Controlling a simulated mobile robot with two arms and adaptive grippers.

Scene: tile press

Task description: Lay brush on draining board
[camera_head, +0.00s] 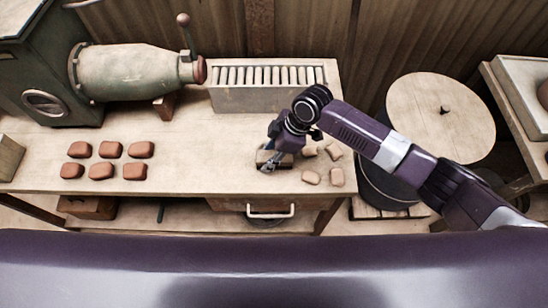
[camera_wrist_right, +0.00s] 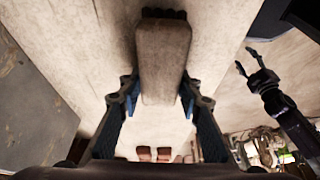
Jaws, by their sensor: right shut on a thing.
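My right gripper (camera_head: 268,166) is over the front of the workbench, right of its middle. It is shut on a pale wooden block with a dark end, which I take as the brush (camera_wrist_right: 164,62); the brush lies between the two fingers in the right wrist view. In the head view the arm and fingers partly hide it, and I cannot tell whether it touches the bench. A long box with upright pale slats (camera_head: 268,98) stands behind; I cannot tell whether it is the draining board. My left gripper (camera_wrist_right: 252,62) shows open and empty in the right wrist view.
Several red-brown tiles (camera_head: 103,170) lie front left on the workbench (camera_head: 205,150). Several tan pieces (camera_head: 311,177) lie just right of my right gripper. A green barrel-shaped press (camera_head: 130,72) stands back left. A dark drum with a round wooden lid (camera_head: 440,115) stands right.

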